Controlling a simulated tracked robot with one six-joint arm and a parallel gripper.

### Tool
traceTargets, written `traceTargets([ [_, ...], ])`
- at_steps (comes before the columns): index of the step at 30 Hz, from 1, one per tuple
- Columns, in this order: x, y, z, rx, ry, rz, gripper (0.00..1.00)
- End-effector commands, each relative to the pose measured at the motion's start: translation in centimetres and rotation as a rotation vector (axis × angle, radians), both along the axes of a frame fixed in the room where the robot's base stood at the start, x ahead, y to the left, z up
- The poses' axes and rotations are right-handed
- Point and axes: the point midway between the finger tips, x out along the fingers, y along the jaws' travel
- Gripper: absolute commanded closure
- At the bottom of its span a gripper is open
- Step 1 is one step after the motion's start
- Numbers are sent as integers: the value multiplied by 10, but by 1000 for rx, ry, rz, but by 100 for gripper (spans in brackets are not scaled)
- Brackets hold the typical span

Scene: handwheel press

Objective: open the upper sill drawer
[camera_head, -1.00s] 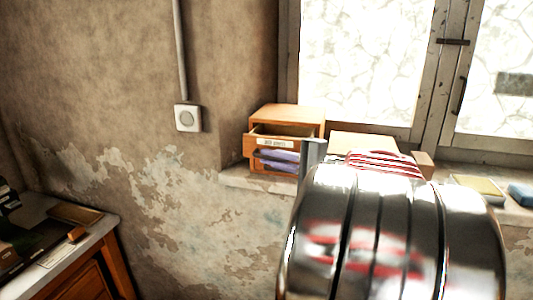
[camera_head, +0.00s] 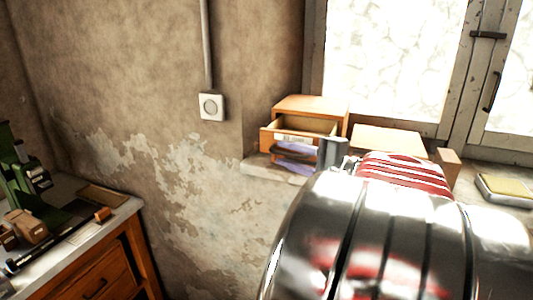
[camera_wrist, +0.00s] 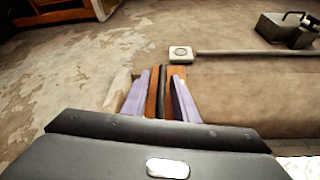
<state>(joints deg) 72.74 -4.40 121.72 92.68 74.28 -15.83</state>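A small wooden drawer cabinet (camera_head: 312,103) stands on the window sill. Its upper drawer (camera_head: 268,142) is pulled partway out, with its inside showing from above and a pale label on its front. My gripper (camera_head: 280,156) is at the drawer front, just below the label. Its two purplish fingers lie one above the other in the head view. In the wrist view the fingers (camera_wrist: 160,85) stand on either side of orange wood with a dark strip between them. Whether they press on a handle is hidden. The lower drawer is mostly covered by my gripper.
A pale wooden box (camera_head: 388,139) stands right of the cabinet, partly behind my arm. A yellow-topped item (camera_head: 508,188) lies farther right on the sill. A workbench (camera_head: 118,215) with green machinery is at the lower left. A wall switch (camera_head: 211,106) is left of the cabinet.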

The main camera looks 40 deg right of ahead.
Motion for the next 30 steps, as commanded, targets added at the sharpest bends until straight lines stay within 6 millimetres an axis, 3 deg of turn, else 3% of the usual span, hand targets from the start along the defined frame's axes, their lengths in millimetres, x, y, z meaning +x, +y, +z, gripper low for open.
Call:
traceTargets([
  [14,-10,-2,2,-2,-1,-5,72],
  [30,-77,-5,7,-2,-2,-6,72],
])
